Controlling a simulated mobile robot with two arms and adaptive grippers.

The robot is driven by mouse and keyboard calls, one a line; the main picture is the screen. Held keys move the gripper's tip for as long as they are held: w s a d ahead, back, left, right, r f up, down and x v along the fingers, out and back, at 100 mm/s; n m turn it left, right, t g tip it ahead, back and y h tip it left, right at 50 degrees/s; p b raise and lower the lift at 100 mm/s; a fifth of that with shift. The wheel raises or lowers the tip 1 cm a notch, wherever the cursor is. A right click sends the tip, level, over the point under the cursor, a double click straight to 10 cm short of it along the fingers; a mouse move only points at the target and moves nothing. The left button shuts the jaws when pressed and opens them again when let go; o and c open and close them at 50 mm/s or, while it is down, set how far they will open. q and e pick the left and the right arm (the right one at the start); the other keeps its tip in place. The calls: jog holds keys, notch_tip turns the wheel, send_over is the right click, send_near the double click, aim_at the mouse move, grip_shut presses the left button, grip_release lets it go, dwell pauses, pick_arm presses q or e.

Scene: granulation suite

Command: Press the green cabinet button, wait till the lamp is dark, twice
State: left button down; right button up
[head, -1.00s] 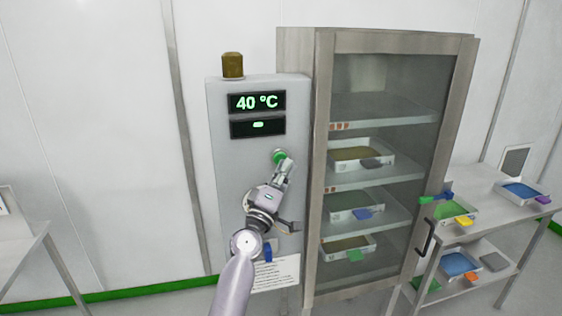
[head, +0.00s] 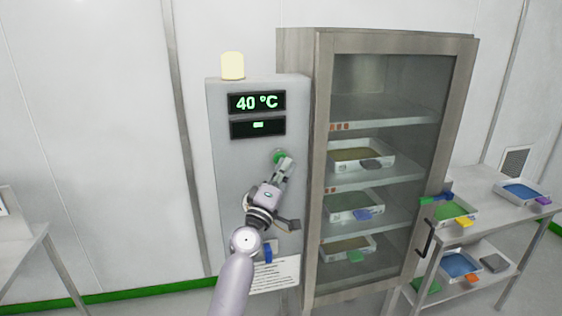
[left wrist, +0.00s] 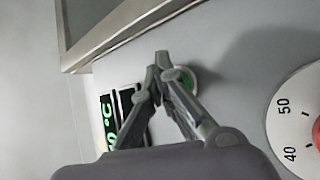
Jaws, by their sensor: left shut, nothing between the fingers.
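The green button (head: 279,157) is on the front of the grey control cabinet (head: 230,170), below the displays. My left gripper (head: 286,165) is shut and empty, its fingertips at the button and partly covering it. In the left wrist view the fingertips (left wrist: 163,62) lie over the edge of the green button (left wrist: 187,80); I cannot tell whether they touch it. The lamp (head: 232,66) on top of the cabinet is lit pale yellow. The upper display (head: 257,102) reads 40 °C, and the lower display (head: 257,128) shows a small green mark. My right gripper is not in view.
A glass-door cabinet (head: 318,150) with trays on shelves stands right of the control cabinet. A steel cart (head: 490,215) with trays is at the right. A dial (left wrist: 300,110) marked 40 and 50 is near the gripper in the wrist view.

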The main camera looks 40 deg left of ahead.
pick_arm(q)
jog(key=shift+a, duration=0.1)
dwell(0.5)
jog(key=shift+s+d+p, duration=0.3)
jog(key=shift+s+d, duration=0.3)
jog(key=shift+d, duration=0.05)
jog(key=s+d, duration=0.1)
jog(key=d, duration=0.1)
jog(key=s+d+p, duration=0.1)
jog(key=s+d, duration=0.1)
jog(key=shift+s+p, duration=0.1)
jog(key=shift+p, duration=0.2)
jog(key=shift+a, duration=0.1)
dwell(0.4)
